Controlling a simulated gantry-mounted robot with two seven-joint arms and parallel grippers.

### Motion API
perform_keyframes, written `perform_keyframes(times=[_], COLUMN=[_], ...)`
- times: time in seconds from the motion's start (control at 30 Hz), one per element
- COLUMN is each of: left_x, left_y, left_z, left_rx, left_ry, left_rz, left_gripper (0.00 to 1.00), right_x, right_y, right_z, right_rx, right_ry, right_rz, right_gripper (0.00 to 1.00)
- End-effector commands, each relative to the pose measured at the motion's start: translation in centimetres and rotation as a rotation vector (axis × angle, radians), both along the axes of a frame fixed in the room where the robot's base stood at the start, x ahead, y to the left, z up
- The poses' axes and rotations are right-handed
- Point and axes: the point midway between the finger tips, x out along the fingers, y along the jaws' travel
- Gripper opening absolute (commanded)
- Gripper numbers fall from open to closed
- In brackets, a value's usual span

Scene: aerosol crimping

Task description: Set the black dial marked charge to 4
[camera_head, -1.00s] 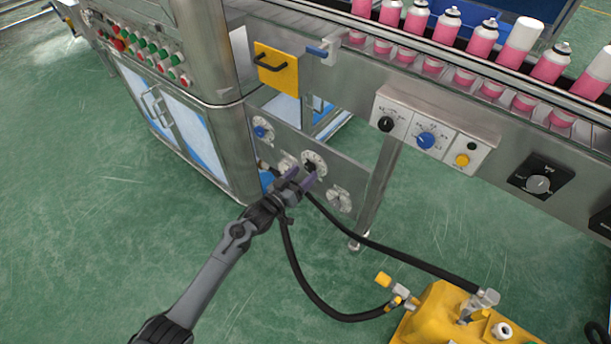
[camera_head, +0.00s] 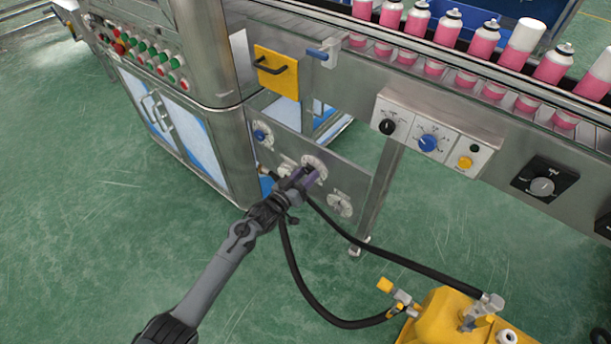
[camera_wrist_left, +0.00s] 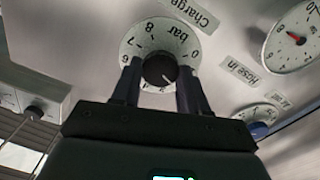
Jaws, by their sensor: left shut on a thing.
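The black charge dial (camera_wrist_left: 159,69) sits on a round white scale plate (camera_wrist_left: 140,38) under the label "Charge" (camera_wrist_left: 190,13) in the left wrist view. The figures 8, 6 and 0 show on the scale; its lower part is hidden by my gripper. A short white mark on the knob points to the picture's lower right; I cannot tell its exact reading. My left gripper (camera_wrist_left: 160,85) has one finger on each side of the knob and is shut on it. In the head view my left gripper (camera_head: 308,178) covers the knob; the plate (camera_head: 315,161) shows behind. My right gripper is not in view.
A red-needled gauge (camera_wrist_left: 296,38) is beside the dial, near a "Hose in" label. A blue knob (camera_head: 260,134) and another dial (camera_head: 340,204) share the lower panel. Black hoses (camera_head: 400,257) run below to a yellow unit (camera_head: 447,318). Open green floor lies in front.

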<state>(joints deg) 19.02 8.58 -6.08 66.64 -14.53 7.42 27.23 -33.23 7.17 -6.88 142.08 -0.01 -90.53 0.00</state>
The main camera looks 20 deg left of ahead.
Motion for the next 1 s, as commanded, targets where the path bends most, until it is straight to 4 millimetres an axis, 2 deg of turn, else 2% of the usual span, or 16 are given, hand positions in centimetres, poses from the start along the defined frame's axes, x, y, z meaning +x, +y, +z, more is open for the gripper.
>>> perform_keyframes(times=[0.27,0.47,1.0], left_x=[0.0,0.0,0.0], left_y=[0.0,0.0,-0.1], left_z=[0.1,0.1,0.1], left_rx=[0.041,0.145,0.616], left_ry=[-0.013,-0.045,-0.195], left_rz=[-0.001,0.0,-0.001], left_gripper=[0.13,0.13,0.13], right_x=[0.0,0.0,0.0], right_y=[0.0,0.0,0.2], right_z=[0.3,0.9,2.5], right_rx=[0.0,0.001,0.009], right_ry=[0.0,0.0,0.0], right_rz=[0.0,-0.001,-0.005], right_gripper=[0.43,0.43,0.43])
